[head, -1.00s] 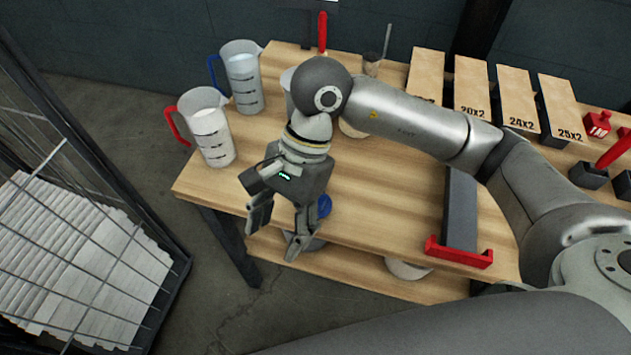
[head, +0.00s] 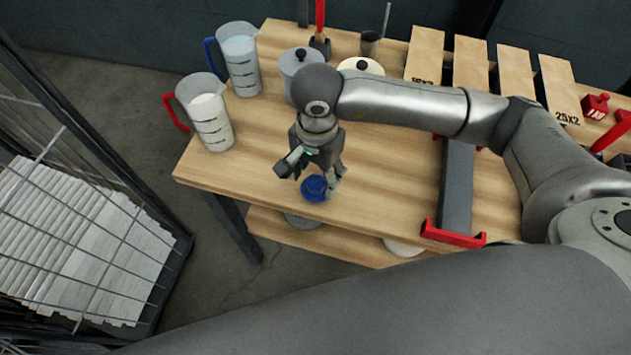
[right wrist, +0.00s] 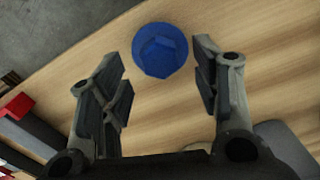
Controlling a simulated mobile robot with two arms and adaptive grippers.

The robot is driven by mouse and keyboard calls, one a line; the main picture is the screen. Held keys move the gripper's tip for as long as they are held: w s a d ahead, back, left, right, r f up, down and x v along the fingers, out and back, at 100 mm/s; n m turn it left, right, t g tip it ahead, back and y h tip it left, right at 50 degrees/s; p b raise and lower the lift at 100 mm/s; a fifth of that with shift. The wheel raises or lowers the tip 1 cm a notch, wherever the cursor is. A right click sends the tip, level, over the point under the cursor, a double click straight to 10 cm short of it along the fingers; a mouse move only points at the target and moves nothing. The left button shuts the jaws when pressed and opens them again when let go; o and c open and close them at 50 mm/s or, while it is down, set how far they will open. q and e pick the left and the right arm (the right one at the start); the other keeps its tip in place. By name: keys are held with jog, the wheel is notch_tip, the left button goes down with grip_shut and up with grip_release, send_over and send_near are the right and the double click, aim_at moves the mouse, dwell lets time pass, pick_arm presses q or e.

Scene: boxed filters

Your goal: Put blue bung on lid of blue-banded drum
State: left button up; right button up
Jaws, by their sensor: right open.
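The blue bung (head: 314,188) stands on the wooden table near its front edge. It also shows as a round blue disc with a raised centre in the right wrist view (right wrist: 160,50). My right gripper (head: 309,179) is open and low beside the bung. In the right wrist view the fingers (right wrist: 158,62) are spread, with the bung between and just beyond their tips; they do not grip it. A grey lidded vessel (head: 290,66) and a cream lid with a black knob (head: 360,66) are behind my arm. No blue band shows on either. My left gripper is out of view.
Two measuring jugs, red-handled (head: 210,120) and blue-handled (head: 241,62), stand at the left. A dark bar with red ends (head: 458,190) lies at the right. Several boxes (head: 470,68) line the back. A wire cage (head: 80,240) stands left of the table.

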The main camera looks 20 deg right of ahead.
aim_at(316, 180)
jog(key=shift+f, duration=1.5)
jog(key=shift+c, duration=0.2)
jog(key=c, duration=1.2)
jog(key=shift+o, duration=0.2)
